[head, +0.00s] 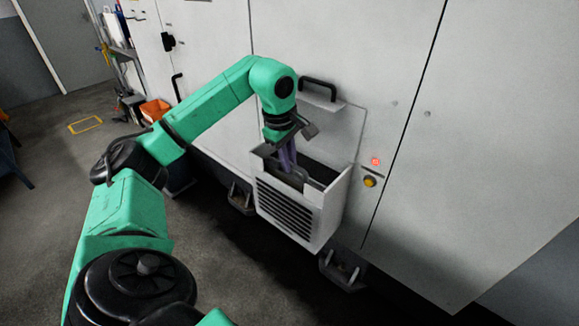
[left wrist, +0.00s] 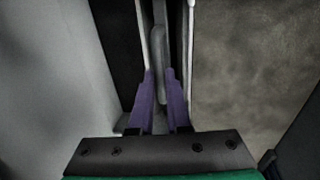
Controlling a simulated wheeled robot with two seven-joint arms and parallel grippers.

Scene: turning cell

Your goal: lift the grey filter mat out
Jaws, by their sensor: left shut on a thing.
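My left gripper (head: 288,160) reaches down from above into the open top of a white louvred filter housing (head: 327,212) on the machine's front. Its purple fingers also show in the left wrist view (left wrist: 160,75). They are shut on the upper edge of the grey filter mat (left wrist: 158,50), a narrow grey strip between the housing walls. Most of the mat is hidden inside the housing, so I cannot tell how deep it sits. My right gripper is in neither view.
The white machine panel (head: 330,45) stands close behind the housing. A black handle (head: 318,88) is just above it. A red light (head: 375,161) and a yellow button (head: 369,181) are to its right. An orange bin (head: 155,109) stands at the back left. Open floor (head: 225,265) lies in front.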

